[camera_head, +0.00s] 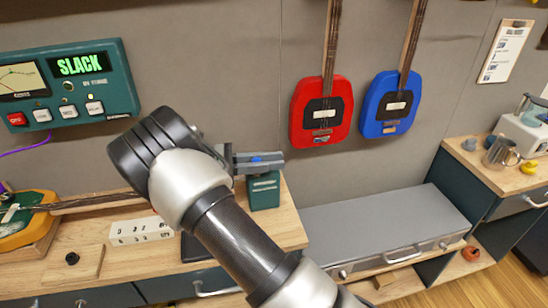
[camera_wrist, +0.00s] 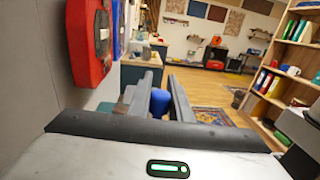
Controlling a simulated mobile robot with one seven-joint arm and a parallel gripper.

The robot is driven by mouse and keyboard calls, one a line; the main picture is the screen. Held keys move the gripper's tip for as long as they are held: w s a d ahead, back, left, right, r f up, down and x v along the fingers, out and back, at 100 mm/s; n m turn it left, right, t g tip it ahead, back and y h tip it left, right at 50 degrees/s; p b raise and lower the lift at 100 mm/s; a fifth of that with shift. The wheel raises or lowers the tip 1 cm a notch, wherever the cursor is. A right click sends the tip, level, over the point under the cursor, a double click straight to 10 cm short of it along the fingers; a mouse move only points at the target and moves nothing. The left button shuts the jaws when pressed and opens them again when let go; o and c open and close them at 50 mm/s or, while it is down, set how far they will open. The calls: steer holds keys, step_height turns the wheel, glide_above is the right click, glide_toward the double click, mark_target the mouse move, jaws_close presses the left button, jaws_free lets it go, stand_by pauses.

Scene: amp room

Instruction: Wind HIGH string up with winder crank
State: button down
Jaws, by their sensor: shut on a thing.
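My gripper (camera_head: 257,162) is shut on a small blue knob, which shows between the fingers in the wrist view (camera_wrist: 160,102). I cannot tell for certain that the knob is part of the winder crank. Just below the fingers stands a dark green box (camera_head: 264,192) on the wooden bench. A yellow-orange stringed instrument (camera_head: 25,222) lies at the far left, its neck running right until my arm hides it. The strings' ends and any tuning pegs are hidden. A teal tuner (camera_head: 68,88) on the wall reads "SLACK" in green.
A white marked block (camera_head: 140,231) and a small black knob (camera_head: 72,259) are on the bench (camera_head: 283,235). Red (camera_head: 322,112) and blue (camera_head: 392,104) guitars hang on the wall. A grey low cabinet (camera_head: 385,228) stands right of the bench.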

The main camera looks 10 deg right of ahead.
steer(key=shift+a+m+g, duration=0.25)
steer(key=shift+m+g, duration=0.35)
steer(key=shift+g, duration=0.3)
steer(key=shift+s, duration=0.1)
steer(key=c, duration=1.6)
jaws_free()
steer(key=shift+a, duration=0.1)
